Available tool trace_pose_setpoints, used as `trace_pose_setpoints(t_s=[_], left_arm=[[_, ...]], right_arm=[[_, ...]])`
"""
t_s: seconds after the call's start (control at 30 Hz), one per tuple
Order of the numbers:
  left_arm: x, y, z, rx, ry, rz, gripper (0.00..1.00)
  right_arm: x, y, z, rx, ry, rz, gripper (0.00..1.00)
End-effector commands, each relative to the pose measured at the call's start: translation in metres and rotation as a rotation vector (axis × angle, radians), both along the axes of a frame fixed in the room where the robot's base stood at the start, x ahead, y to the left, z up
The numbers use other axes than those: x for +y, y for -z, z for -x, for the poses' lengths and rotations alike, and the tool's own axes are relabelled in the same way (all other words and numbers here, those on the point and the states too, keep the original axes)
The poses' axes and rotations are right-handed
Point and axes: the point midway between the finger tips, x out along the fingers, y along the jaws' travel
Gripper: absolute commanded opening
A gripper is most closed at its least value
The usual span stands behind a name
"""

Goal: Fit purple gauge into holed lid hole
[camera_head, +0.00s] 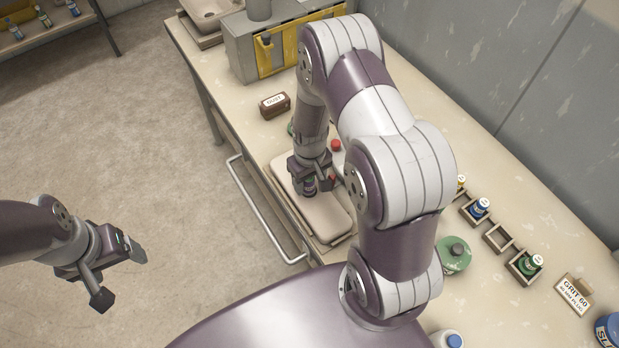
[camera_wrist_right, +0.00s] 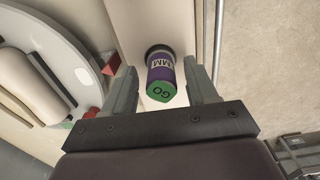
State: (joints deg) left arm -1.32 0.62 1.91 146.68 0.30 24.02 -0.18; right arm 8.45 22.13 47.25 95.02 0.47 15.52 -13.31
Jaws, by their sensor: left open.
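The purple gauge (camera_wrist_right: 161,68) has a green end marked GO, which faces the right wrist camera; its far end meets a dark ring at a pale surface. I cannot tell whether that ring is a hole or part of the gauge. My right gripper (camera_wrist_right: 162,82) has its fingers apart on either side of the gauge, with gaps showing. In the head view my right gripper (camera_head: 312,184) points down over a pale board (camera_head: 328,216), with the gauge small between its fingers. My left gripper (camera_head: 120,274) is open and empty over the floor. I cannot identify the holed lid surely.
A green round piece with a dark knob (camera_head: 453,257) lies right of my right arm. Small wooden holders (camera_head: 498,238) with bottles, a GRIT 60 sign (camera_head: 574,294) and a brown labelled block (camera_head: 274,105) stand on the bench. A rail (camera_head: 262,215) runs along the front edge.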

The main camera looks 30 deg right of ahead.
Motion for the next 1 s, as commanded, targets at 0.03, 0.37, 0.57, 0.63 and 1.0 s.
trace_pose_setpoints(t_s=[0.03,0.37,0.57,0.63,1.0], left_arm=[[0.000,0.000,0.000,0.000,0.000,0.000,0.78],[0.000,0.006,0.000,0.000,0.000,0.000,0.78],[0.000,0.016,0.000,0.000,0.000,0.000,0.78],[0.000,0.019,0.000,0.000,0.000,0.000,0.78],[0.000,0.021,0.000,0.000,0.000,0.000,0.78]], right_arm=[[0.000,0.000,0.000,0.000,0.000,0.000,0.57],[0.000,-0.019,-0.001,-0.005,0.000,0.001,0.57],[0.000,-0.072,-0.001,-0.006,0.000,0.001,0.57],[-0.001,-0.089,-0.001,-0.005,0.000,0.001,0.57],[0.031,-0.150,0.038,-0.058,0.021,0.002,0.57]])
